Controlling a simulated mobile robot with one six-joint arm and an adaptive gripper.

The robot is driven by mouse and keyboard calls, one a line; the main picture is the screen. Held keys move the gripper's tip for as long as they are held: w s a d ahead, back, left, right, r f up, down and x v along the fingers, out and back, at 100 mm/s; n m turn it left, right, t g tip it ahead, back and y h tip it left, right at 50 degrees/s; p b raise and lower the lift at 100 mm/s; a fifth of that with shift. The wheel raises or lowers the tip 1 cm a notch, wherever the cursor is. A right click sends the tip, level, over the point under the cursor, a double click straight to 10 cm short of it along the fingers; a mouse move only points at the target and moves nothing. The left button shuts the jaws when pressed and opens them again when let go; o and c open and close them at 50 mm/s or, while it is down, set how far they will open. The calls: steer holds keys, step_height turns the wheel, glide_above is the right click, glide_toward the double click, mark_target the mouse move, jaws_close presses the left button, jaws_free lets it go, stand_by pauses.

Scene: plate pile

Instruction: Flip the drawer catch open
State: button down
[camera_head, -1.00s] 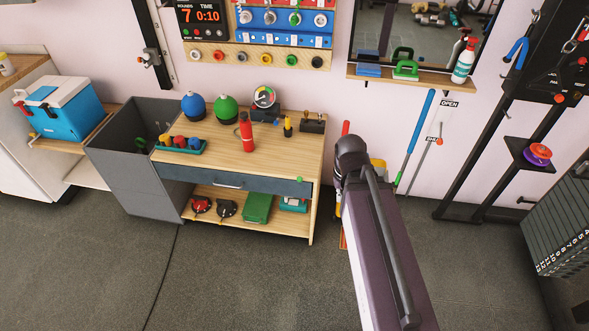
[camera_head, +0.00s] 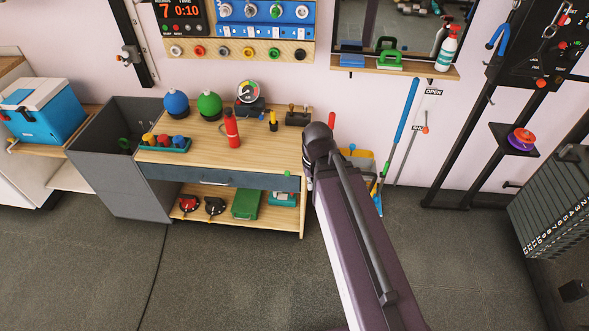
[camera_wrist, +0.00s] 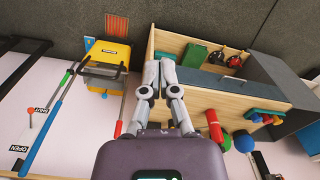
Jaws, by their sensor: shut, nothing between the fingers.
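The wooden workbench (camera_head: 250,155) has a dark blue-grey drawer (camera_head: 240,178) under its top, with a light bar handle (camera_head: 214,184). The drawer looks closed. A small green piece (camera_head: 288,173) at the drawer's right end may be the catch; its position is too small to read. The drawer front also shows in the wrist view (camera_wrist: 225,83). My gripper (camera_wrist: 160,66) is shut and empty in the wrist view, its fingertips in front of the bench's end near the drawer. There the catch is not visible, perhaps behind the fingers. In the head view my arm hides the gripper.
On the bench top stand a red bottle (camera_head: 232,128), blue and green round things and a gauge (camera_head: 248,91). A grey bin (camera_head: 120,185) stands left of the bench. A yellow bucket (camera_wrist: 108,65) and long-handled tools stand beyond its right end. The floor in front is clear.

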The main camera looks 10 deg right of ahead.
steer(key=w+f+m+y+b, duration=0.1)
steer(key=w+f+y+b, duration=0.2)
steer(key=w+f+b, duration=0.4)
steer(key=m+t+y+b, duration=0.35)
steer(key=y+b, duration=0.35)
steer(key=b, duration=1)
glide_toward(288, 175)
steer(key=w+d+r, duration=0.3)
steer(key=w+d, duration=0.1)
steer(key=d, duration=0.2)
steer(key=shift+s+r+n, duration=0.1)
steer(key=shift+r+n, duration=0.05)
steer(key=shift+n, duration=0.2)
steer(key=shift+a, duration=0.1)
steer(key=a+f+b, duration=0.7)
steer(key=a, duration=0.3)
steer(key=shift+w+a+f+b, duration=0.2)
steer(key=shift+w+f+b, duration=0.15)
steer(key=shift+w+f, duration=0.1)
steer(key=shift+a+r, duration=0.1)
steer(key=shift+a, duration=0.1)
